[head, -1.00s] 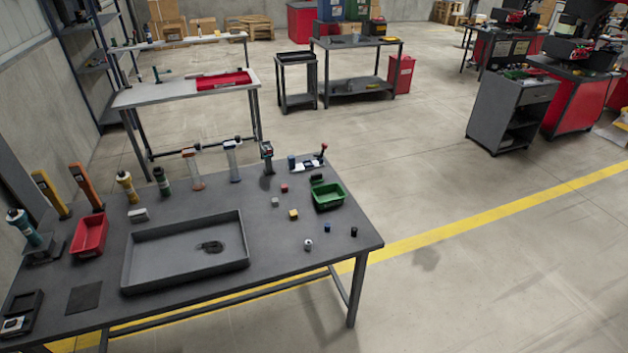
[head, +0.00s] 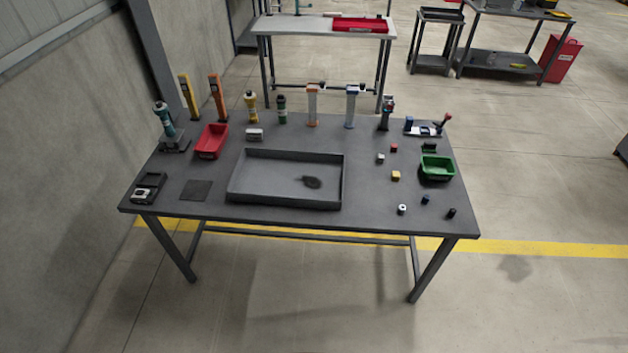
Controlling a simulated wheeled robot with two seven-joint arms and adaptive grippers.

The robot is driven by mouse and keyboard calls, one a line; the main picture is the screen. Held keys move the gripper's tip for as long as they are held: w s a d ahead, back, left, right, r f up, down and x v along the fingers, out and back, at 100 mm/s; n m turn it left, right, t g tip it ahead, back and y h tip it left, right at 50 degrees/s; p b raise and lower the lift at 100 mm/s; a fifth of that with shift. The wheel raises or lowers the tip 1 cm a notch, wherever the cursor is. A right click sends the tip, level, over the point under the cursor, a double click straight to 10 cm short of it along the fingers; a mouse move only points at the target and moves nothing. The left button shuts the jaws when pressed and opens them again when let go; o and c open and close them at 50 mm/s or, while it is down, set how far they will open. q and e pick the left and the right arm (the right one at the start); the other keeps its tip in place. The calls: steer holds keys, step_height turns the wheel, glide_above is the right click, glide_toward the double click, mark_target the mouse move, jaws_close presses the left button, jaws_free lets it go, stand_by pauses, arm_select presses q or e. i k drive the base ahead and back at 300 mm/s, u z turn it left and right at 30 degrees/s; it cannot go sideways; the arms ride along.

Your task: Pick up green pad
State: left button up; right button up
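A small flat dark green piece (head: 429,147), which may be the green pad, lies on the grey table (head: 385,222) at the right side. It sits just behind a green bin (head: 437,163). It is too small to make out its shape clearly. The inside of the green bin is dark and I cannot tell what lies in it. Neither of my grippers shows in the head view.
A large grey tray (head: 240,200) takes up the table's middle. Small blocks, including a yellow one (head: 395,176), lie right of it. A red bin (head: 211,140) and several upright tools stand behind. The floor before the table is clear.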

mark_target(428, 147)
steer(key=z, duration=2.2)
steer(key=i, duration=3.6)
steer(key=u, duration=3.65)
steer(key=i, duration=0.9)
steer(key=u, duration=0.05)
